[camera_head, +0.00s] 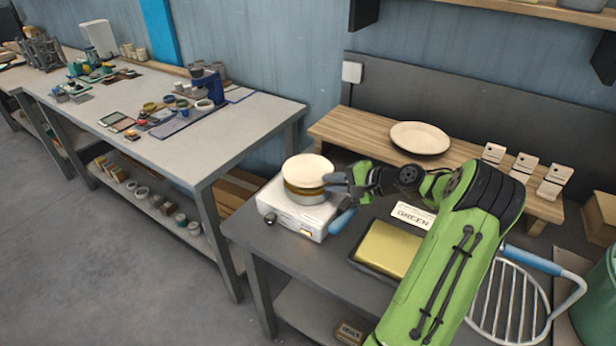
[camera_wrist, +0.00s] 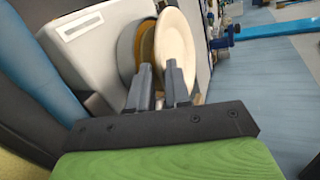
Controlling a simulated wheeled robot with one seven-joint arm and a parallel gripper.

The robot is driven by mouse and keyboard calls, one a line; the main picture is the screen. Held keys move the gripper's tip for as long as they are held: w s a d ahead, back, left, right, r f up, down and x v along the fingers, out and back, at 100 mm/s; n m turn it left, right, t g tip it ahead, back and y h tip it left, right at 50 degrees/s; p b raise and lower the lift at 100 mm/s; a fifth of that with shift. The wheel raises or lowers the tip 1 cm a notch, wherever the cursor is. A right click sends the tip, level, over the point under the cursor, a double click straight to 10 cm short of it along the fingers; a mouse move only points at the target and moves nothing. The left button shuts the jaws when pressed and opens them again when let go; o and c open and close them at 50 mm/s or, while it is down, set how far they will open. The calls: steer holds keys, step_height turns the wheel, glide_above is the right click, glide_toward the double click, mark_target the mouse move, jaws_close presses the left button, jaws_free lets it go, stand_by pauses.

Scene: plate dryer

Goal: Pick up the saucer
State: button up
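A round cream saucer (camera_head: 307,170) lies on top of a stack with a yellow-brown dish (camera_head: 304,188) and a metal pot on the white hot plate (camera_head: 284,216). My gripper (camera_head: 334,183) reaches in from the right, level with the saucer's right edge. In the wrist view, the saucer (camera_wrist: 178,40) appears on edge, beside the yellow-brown dish (camera_wrist: 147,45). My two fingers (camera_wrist: 157,75) are apart, at the saucer's near rim. One finger overlaps the saucer's face and the other overlaps the dish and pot. I cannot tell whether they touch.
A second cream plate (camera_head: 420,138) lies on the wooden shelf (camera_head: 362,130) behind. A yellow tray (camera_head: 388,248), a sign (camera_head: 412,215) and a wire rack (camera_head: 508,300) with blue handles are on the bench. Wooden blocks (camera_head: 524,166) stand at the right.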

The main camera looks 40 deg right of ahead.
steer(key=x, duration=0.2)
steer(key=shift+w+f, duration=0.2)
steer(key=shift+w, duration=0.1)
steer(key=shift+s+r, duration=0.1)
jaws_close()
step_height(320, 180, up, 10)
steer(key=p, duration=0.2)
steer(key=shift+p, duration=0.4)
